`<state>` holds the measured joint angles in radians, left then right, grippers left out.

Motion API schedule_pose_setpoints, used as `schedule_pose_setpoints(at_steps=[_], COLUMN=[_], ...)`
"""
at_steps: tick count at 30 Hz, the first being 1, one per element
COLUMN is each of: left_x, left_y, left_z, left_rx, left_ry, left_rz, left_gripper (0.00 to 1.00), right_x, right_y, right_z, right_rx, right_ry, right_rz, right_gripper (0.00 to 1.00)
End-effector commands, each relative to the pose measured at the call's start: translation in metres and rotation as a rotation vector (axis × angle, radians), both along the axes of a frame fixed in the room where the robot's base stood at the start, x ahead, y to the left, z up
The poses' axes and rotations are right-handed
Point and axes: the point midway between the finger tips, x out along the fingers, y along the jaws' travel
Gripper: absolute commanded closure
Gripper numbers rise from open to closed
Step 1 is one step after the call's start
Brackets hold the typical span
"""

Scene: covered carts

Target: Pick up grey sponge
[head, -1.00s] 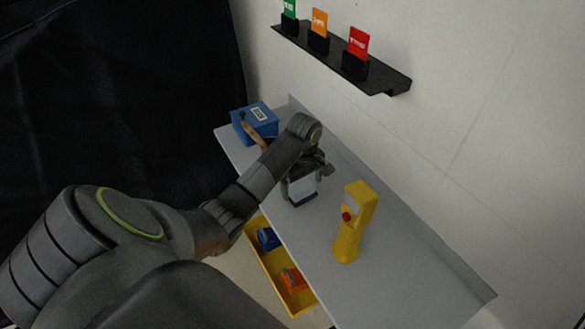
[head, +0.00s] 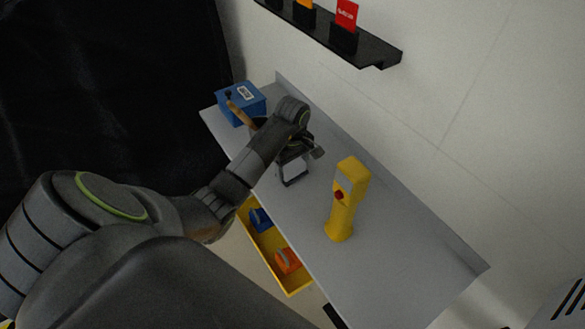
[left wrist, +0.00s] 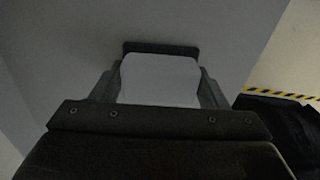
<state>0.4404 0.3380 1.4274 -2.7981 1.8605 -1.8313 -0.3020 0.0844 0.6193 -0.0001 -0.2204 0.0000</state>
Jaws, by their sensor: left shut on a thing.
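The grey sponge shows as a pale grey block (head: 294,170) at the middle of the shelf-like grey worktop (head: 390,265) in the head view. My left gripper (head: 293,178) is shut on it from above. In the left wrist view the sponge (left wrist: 160,82) fills the space between the two fingers (left wrist: 160,88), with a dark bar across its far end. I cannot tell whether the sponge touches the worktop or hangs just above it. My right gripper is not in view.
A yellow handheld device (head: 346,200) with a red button stands upright right of my left gripper. A blue box (head: 240,108) with a brown-handled thing stands at the far left end. A yellow tray (head: 292,288) with blue and orange things lies below. A black ledge (head: 365,55) is on the wall.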

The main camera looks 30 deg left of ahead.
Motion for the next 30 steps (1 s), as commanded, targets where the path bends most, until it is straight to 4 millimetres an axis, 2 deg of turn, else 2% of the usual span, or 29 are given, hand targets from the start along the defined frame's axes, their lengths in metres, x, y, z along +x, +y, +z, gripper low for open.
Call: schedule_pose_setpoints(at_steps=[4,7,11,15,22,30], left_x=[0.0,0.0,0.0,0.0,0.0,0.0], left_y=[0.001,0.001,0.0,0.0,0.0,0.0], left_z=[0.007,0.022,0.059,0.077,0.096,0.1], left_rx=[0.001,0.001,0.001,-0.001,-0.001,-0.001], left_ry=[-0.001,-0.003,-0.003,0.001,0.001,0.001], left_rz=[0.0,-0.001,0.0,0.001,0.001,0.001], left_gripper=[0.57,0.57,0.57,0.57,0.57,0.57], right_x=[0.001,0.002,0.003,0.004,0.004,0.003], right_y=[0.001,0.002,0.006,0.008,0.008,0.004], right_z=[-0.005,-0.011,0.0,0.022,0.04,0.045], right_rx=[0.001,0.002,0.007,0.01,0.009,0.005], right_ry=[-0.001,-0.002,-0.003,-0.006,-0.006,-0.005], right_rz=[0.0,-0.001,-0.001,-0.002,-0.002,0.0], right_gripper=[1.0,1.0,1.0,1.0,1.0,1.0])
